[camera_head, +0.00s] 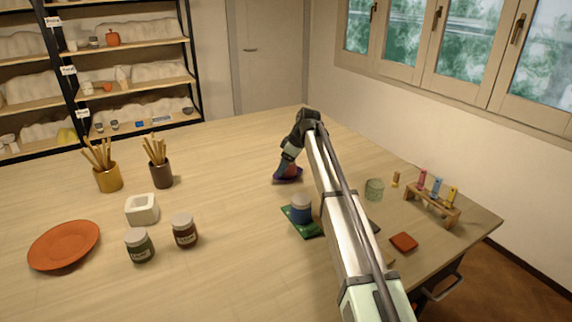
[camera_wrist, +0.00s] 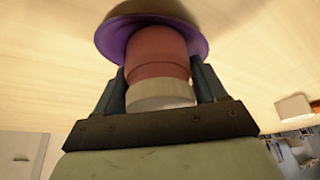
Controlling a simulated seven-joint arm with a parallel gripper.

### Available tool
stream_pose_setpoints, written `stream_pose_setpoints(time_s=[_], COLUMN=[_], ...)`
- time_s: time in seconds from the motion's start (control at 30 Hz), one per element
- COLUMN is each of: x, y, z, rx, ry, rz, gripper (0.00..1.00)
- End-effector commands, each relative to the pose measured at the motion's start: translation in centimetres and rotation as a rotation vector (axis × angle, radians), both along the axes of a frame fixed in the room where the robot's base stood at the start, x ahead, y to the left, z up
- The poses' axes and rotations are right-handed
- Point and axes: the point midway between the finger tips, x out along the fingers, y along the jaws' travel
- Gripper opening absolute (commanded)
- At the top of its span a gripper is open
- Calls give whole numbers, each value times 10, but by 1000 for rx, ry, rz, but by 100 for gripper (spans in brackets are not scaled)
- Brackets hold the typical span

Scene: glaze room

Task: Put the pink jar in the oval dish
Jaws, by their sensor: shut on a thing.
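The pink jar (camera_wrist: 158,62), with a pale cream band or lid at the end nearer the wrist, fills the middle of the wrist view. My gripper (camera_wrist: 157,72) is shut on it, one finger on each side. Beyond the jar's far end is the purple dish (camera_wrist: 108,38). In the head view, the purple dish (camera_head: 280,179) is on the table near the centre, with the pink jar (camera_head: 292,168) and my gripper (camera_head: 289,162) over it. The jar is within the dish's outline; I cannot tell whether its base touches the dish.
A blue jar (camera_head: 301,209) stands on a green tile (camera_head: 311,232) beside my arm. An orange plate (camera_head: 64,244), a white block (camera_head: 142,209), two lidded jars and two brush pots stand left. A tube rack (camera_head: 432,208) is right. Bare table surrounds the dish's left side.

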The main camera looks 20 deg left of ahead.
Motion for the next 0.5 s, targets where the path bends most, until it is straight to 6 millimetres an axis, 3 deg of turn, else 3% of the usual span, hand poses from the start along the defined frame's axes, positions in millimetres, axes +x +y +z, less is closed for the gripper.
stream_pose_setpoints(time_s=[0.07, 0.1, 0.37, 0.5], x=[0, 0, 0, 0], y=[0, 0, 0, 0], z=[-2, -3, -2, -3], rx=[0, 0, 0, -1], ry=[0, 0, 0, 0], rz=[0, 0, 0, 0], gripper=[32, 72, 97, 97])
